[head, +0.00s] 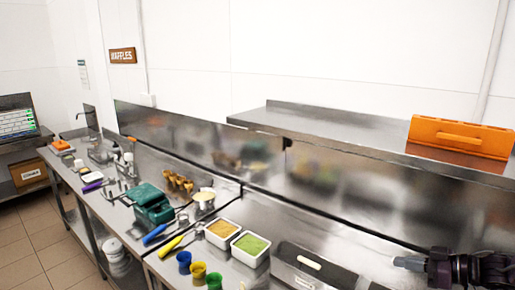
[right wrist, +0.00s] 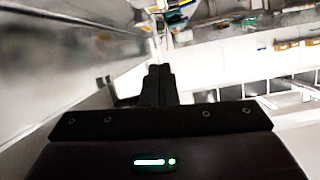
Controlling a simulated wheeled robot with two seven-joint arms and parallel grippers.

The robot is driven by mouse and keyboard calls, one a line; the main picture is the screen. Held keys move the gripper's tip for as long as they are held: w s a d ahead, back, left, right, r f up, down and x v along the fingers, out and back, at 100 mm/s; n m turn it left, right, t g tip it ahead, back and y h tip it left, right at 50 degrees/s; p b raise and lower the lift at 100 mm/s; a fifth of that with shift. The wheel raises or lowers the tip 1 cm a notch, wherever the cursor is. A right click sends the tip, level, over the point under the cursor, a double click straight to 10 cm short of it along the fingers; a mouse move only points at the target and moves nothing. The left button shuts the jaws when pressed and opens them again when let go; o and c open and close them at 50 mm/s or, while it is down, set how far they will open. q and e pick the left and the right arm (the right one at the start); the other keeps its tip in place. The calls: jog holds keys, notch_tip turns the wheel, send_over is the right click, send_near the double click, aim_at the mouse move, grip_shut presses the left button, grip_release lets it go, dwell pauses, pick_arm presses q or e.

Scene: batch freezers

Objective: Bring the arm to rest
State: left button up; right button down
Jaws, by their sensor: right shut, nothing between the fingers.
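My right gripper (head: 402,262) shows at the lower right of the head view, with its dark arm coming in from the right edge. It points left and is near the steel counter's right part. In the right wrist view its two dark fingers (right wrist: 160,72) are together, with nothing seen between them. My left gripper is not in view.
On the steel counter stand white tubs with orange (head: 222,231) and green (head: 251,245) contents, small blue, yellow and green cups (head: 198,271), and a dark green box (head: 152,204). An orange case (head: 460,136) stands on the raised back shelf (head: 340,125).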

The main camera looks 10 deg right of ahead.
jog(key=s+a+f+h, duration=0.2)
jog(key=a+f+h, duration=0.4)
jog(key=a+f, duration=0.9)
jog(key=s+a+r+m+g+h, duration=0.3)
jog(key=s+a+g, duration=0.4)
jog(key=s+a, duration=0.8)
notch_tip(320, 180, down, 37)
jog(key=s+g+b, duration=0.2)
jog(key=b, duration=0.6)
jog(key=s+d+f+b, duration=0.2)
jog(key=s+f+b, duration=0.1)
jog(key=s+f, duration=0.7)
jog(key=s+d+f+g+b, duration=0.1)
jog(key=s+d+f+b, duration=0.1)
jog(key=s+f, duration=0.8)
notch_tip(320, 180, down, 6)
jog(key=shift+r+b, duration=0.15)
jog(key=shift+b, duration=0.6)
jog(key=shift+d, duration=0.1)
